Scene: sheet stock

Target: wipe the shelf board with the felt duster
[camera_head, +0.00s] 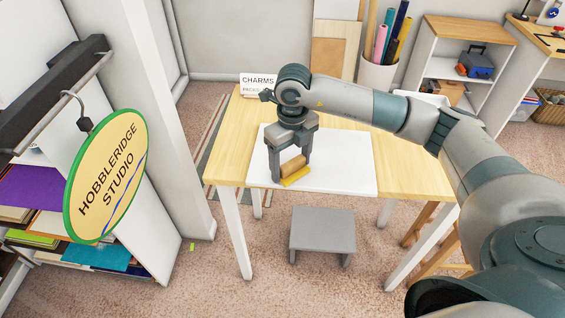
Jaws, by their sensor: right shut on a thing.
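The felt duster (293,171) has a wooden-coloured block on top and a yellow strip along its lower edge. My right gripper (290,165) points down and is shut on the duster's block. The white shelf board (345,160) lies flat on the light wood table (228,155). The duster is over the board's front left part, near its front edge. I cannot tell for certain whether the yellow felt touches the board. My left gripper is not in view.
A white sign reading CHARMS (257,82) stands at the table's back left. A grey stool (322,232) is below the table's front. A round Hobbleridge Studio sign (106,177) hangs at the left. A bin of rolls (377,73) stands behind the table.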

